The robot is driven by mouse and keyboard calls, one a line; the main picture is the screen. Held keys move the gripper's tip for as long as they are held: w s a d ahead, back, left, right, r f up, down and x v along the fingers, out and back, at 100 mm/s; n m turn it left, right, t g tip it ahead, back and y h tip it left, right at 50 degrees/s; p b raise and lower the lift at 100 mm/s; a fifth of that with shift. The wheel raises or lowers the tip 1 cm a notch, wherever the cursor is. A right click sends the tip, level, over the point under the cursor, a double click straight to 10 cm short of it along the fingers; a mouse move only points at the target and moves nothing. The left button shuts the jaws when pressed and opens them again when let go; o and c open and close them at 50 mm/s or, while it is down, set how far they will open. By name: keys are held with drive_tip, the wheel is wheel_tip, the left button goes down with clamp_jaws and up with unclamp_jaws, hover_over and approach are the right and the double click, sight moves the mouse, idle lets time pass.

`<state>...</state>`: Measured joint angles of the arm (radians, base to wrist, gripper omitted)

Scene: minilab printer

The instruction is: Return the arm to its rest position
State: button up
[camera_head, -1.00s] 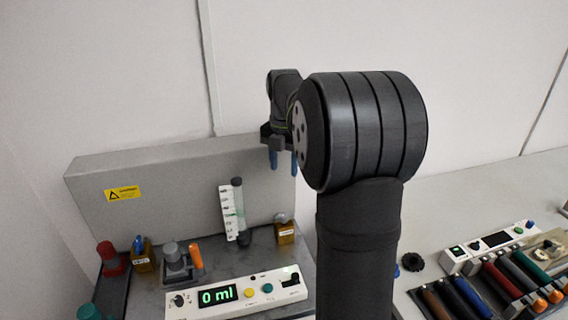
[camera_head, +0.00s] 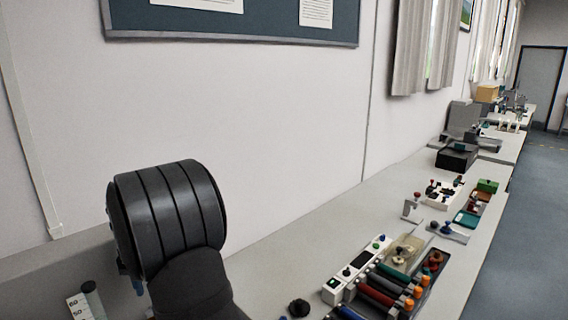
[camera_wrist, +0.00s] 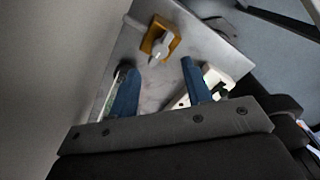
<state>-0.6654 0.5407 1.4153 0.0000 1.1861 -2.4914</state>
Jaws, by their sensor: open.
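My gripper (camera_wrist: 160,68) shows in the wrist view with its two blue fingers spread apart and nothing between them. Beyond the fingertips, a grey and white bench surface lies below. In the head view my arm's thick black joint stands at the lower left. Only small bits of blue finger show behind it, and the rest of my gripper is hidden there.
A yellow-brown block with a grey knob (camera_wrist: 160,40) sits beyond my fingertips. A white unit (camera_wrist: 218,80) lies beside the right finger. A graduated cylinder (camera_head: 88,302) stands at the lower left. The long bench (camera_head: 285,255) holds several devices rightward; the wall runs behind.

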wheel_tip(320, 180, down, 6)
drive_tip(key=shift+f, duration=0.15)
idle(0.5)
wheel_tip(320, 180, up, 17)
wheel_tip(320, 180, down, 17)
drive_tip(key=shift+f, duration=0.2)
drive_tip(key=shift+r+m, duration=0.2)
drive_tip(key=shift+m, duration=0.6)
drive_tip(key=m, duration=0.6)
drive_tip(key=shift+m, duration=0.4)
drive_tip(key=m, duration=0.4)
drive_tip(key=shift+m, duration=0.3)
drive_tip(key=m, duration=0.4)
